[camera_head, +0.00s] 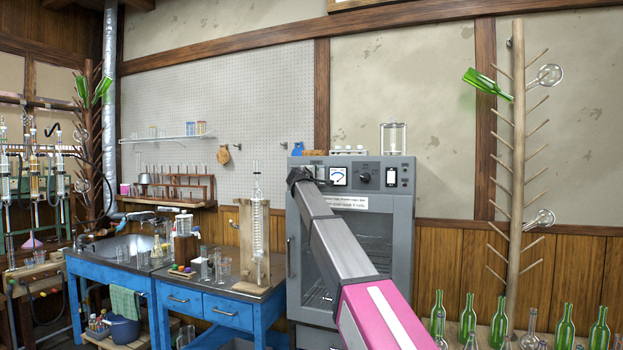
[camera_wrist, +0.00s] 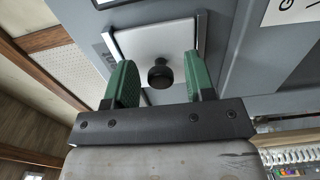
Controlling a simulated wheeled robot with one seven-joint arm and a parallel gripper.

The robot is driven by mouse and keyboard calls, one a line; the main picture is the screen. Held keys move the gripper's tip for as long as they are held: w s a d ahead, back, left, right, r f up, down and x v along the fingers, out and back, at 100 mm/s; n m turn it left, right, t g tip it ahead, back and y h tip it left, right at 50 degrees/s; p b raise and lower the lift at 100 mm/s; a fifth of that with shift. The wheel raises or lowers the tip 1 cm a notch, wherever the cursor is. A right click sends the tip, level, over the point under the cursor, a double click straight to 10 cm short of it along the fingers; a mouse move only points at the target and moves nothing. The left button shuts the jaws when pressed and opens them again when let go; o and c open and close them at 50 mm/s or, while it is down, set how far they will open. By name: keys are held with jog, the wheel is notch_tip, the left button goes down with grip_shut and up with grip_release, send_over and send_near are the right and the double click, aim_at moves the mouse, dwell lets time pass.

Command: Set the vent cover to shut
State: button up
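The vent cover looks to be the white plate (camera_wrist: 150,40) with a round black knob (camera_wrist: 160,75), held between two metal side rails on the grey cabinet front. My gripper (camera_wrist: 158,62) is in front of it, its two green fingers apart, one on each side of the knob. There is a gap between each finger and the knob. In the head view my gripper (camera_head: 299,176) is at the upper left of the grey oven-like cabinet (camera_head: 402,250), and it and my arm hide most of the cover. I cannot tell the cover's position along its rails.
A gauge (camera_head: 338,177), a dark dial (camera_head: 364,178) and a switch panel (camera_head: 392,177) are right of my gripper. Glassware stands on the cabinet top. A wooden stand with a glass column (camera_head: 257,225) is on the blue bench to the left. Green bottles (camera_head: 565,328) stand at lower right.

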jog(key=shift+a, duration=0.1)
jog(key=v, duration=1)
jog(key=shift+s, duration=0.35)
jog(key=shift+a, duration=0.15)
jog(key=s+d+f+m+g, duration=0.2)
jog(key=s+d+f+g, duration=0.3)
jog(key=f, duration=1)
jog(key=s+d+f+m+g+y, duration=0.1)
jog(key=s+d+f+m, duration=0.2)
jog(key=d+f, duration=0.75)
jog(key=s+d+f+m+g, duration=0.2)
jog(key=s+f+g, duration=0.15)
jog(key=f, duration=1.45)
jog(key=s+d+f+m+g+y, duration=0.2)
jog(key=s+d+f+m+g, duration=0.1)
jog(key=s+f, duration=0.9)
jog(key=s+d+f+m+g+y, duration=0.3)
jog(key=s+d+f+m+g, duration=0.1)
jog(key=s+f, duration=0.9)
jog(key=s, duration=0.4)
jog(key=shift+d, duration=0.15)
jog(key=shift+g, duration=0.25)
